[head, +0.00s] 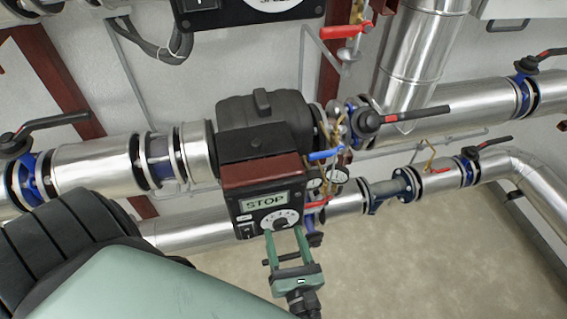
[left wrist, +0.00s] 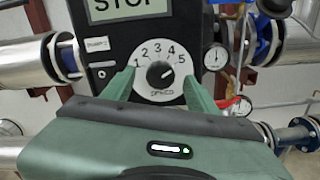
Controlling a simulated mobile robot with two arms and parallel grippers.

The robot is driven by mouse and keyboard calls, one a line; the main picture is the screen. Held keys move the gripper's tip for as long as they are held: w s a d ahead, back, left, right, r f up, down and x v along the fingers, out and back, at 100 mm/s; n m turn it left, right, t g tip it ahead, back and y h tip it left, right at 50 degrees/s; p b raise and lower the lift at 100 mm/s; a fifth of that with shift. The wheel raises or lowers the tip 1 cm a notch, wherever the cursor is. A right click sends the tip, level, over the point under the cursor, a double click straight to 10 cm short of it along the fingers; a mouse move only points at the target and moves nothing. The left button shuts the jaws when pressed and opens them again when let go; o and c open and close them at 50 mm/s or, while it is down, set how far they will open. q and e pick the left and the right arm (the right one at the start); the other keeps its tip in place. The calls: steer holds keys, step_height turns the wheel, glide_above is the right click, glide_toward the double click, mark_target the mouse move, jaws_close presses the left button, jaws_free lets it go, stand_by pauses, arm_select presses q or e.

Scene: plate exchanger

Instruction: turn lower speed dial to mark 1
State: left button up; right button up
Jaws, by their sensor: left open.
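The lower speed dial (head: 280,219) is a white disc with a black knob on a dark control box below a STOP display. In the left wrist view, the dial (left wrist: 160,88) shows numbers 1 to 5 in an arc. Its knob (left wrist: 160,74) seems to point up and right, towards 4; I cannot tell exactly. My left gripper (head: 285,234) is open in front of the box, just below the dial in the head view. In the left wrist view, its green fingers (left wrist: 159,84) flank the dial left and right, with nothing between them gripped.
A black pump housing (head: 262,130) sits above the box on silver pipes. A blue-handled valve (head: 326,154) and gauges (head: 314,183) are close to the box's right. Part of another panel (head: 262,8) shows at the top. The floor (head: 420,260) at lower right is clear.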

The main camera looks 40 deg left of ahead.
arm_select(q)
steer(key=shift+x, duration=0.8)
jaws_close()
